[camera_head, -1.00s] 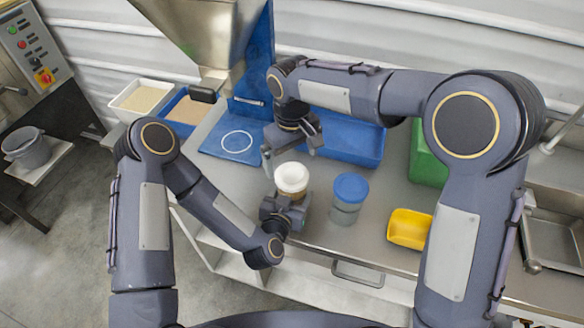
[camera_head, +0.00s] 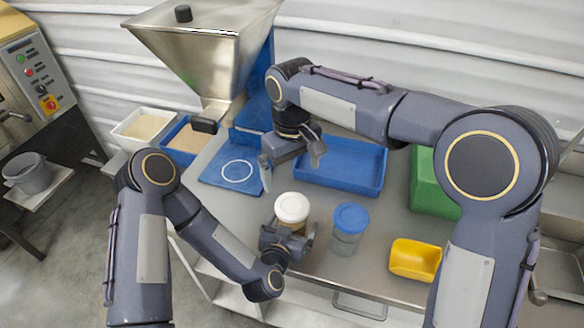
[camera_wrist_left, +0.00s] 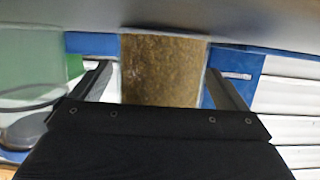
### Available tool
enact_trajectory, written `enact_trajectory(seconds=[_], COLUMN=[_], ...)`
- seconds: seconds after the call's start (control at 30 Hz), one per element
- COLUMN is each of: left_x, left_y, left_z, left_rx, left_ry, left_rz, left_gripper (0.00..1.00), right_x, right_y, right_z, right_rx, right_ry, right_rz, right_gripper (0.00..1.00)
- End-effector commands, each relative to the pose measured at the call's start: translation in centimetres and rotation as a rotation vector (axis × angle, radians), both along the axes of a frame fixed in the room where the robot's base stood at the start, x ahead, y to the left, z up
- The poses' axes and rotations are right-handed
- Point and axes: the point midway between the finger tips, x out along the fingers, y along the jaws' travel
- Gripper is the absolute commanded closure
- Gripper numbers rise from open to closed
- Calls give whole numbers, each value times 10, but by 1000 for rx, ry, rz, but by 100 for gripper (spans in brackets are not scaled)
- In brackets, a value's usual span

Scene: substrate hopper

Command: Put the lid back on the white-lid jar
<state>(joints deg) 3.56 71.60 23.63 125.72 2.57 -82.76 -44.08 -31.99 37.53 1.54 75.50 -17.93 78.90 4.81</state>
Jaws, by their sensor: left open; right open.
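The white-lid jar (camera_head: 291,226) stands upright on the steel table in the head view, with brown contents. Its white lid (camera_head: 292,206) sits on top of the jar and looks level; whether it is fully seated I cannot tell. My left gripper (camera_head: 292,230) is open around the jar's body, low down. In the left wrist view the brown-filled jar (camera_wrist_left: 163,72) stands between the two fingers with a gap on each side. My right gripper (camera_head: 293,163) is open and empty, behind and above the lid, apart from it.
A blue-lidded jar (camera_head: 348,228) stands close to the right of the left gripper. A yellow scoop (camera_head: 415,260) lies farther right. Behind are a blue tray (camera_head: 345,178), a green bin (camera_head: 430,195) and a blue plate with a white ring (camera_head: 222,183) below the hopper (camera_head: 205,55).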

Motion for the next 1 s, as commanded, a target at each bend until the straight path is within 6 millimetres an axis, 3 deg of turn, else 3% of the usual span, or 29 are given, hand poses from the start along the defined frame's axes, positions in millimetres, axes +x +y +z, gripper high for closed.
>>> enact_trajectory(seconds=[0.27,0.7,1.0], left_x=[-8,-66,-71], left_y=[2,21,23], left_z=[1,20,23], left_rx=[1,0,0], left_ry=[1,0,0], left_rz=[-2,-2,0], left_gripper=[5,5,5], right_x=[0,0,0], right_y=[0,0,0], right_z=[-4,-20,-20], right_rx=[0,0,0], right_ry=[0,0,0], right_rz=[0,0,0], right_gripper=[0,0,0])
